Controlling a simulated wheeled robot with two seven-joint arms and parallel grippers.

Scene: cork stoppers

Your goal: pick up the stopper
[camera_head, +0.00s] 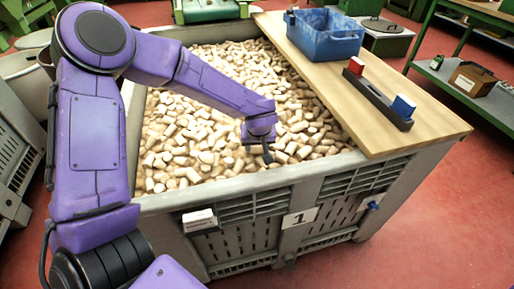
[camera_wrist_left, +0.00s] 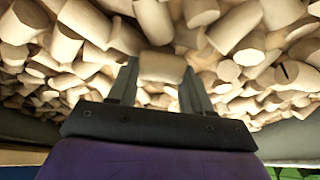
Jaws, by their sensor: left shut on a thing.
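Many pale cork stoppers (camera_head: 205,140) fill a large grey crate (camera_head: 160,203). My left gripper (camera_head: 268,156) reaches down into the crate, right of its middle and towards the near side. In the left wrist view the left gripper (camera_wrist_left: 160,84) is shut on one cork stopper (camera_wrist_left: 162,67), which sits between its two fingers. Other stoppers (camera_wrist_left: 240,25) lie close behind and around the fingers. In the head view the held stopper is too small to tell apart from the pile. My right gripper is not in view.
A wooden board (camera_head: 425,125) lies across the crate's right side. The crate's near wall carries a "1" label (camera_head: 299,218).

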